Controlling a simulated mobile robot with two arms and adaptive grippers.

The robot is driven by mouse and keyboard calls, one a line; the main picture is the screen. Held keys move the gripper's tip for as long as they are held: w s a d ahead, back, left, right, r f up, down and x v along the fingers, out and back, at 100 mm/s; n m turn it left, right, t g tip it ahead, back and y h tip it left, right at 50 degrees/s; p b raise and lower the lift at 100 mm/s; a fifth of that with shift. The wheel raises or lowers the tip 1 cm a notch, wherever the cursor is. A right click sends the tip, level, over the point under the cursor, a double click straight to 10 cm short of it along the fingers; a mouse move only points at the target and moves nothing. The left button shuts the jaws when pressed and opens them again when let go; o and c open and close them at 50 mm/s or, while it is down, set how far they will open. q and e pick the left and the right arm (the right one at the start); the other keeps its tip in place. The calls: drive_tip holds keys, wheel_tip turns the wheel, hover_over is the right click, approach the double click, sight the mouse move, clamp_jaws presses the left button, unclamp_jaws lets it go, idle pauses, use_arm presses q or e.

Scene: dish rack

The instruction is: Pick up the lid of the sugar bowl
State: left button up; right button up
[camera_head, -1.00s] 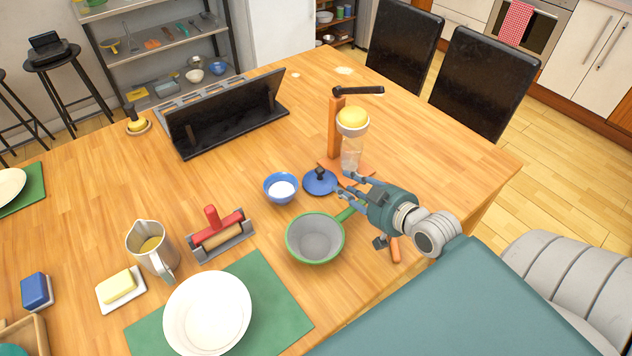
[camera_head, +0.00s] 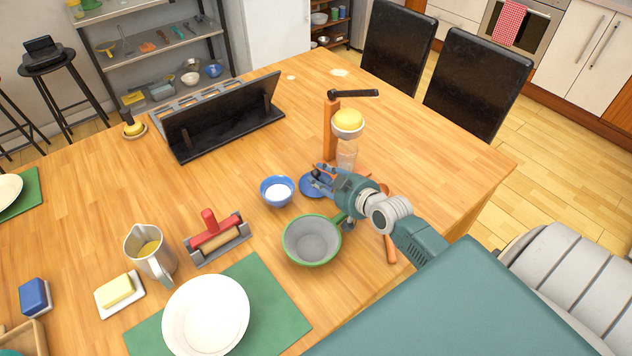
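The blue sugar bowl (camera_head: 266,199) stands on the table with white sugar showing inside. Its blue lid (camera_head: 309,190) lies on the table just right of the bowl. My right gripper (camera_head: 317,181) reaches over the lid from the right. Its two fingers look apart, at the lid's dark knob, which they mostly cover. I cannot see clearly whether they touch it. The lid appears to lie flat on the table. My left gripper is not in view.
A grey-green pot (camera_head: 312,241) stands just below the lid, its handle under my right arm. A red-handled roller (camera_head: 217,238) lies to the left. The table between bowl and dish rack (camera_head: 225,118) is clear.

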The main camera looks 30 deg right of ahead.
drive_tip(key=shift+s, duration=0.1)
clamp_jaws()
drive_tip(key=shift+r, duration=0.1)
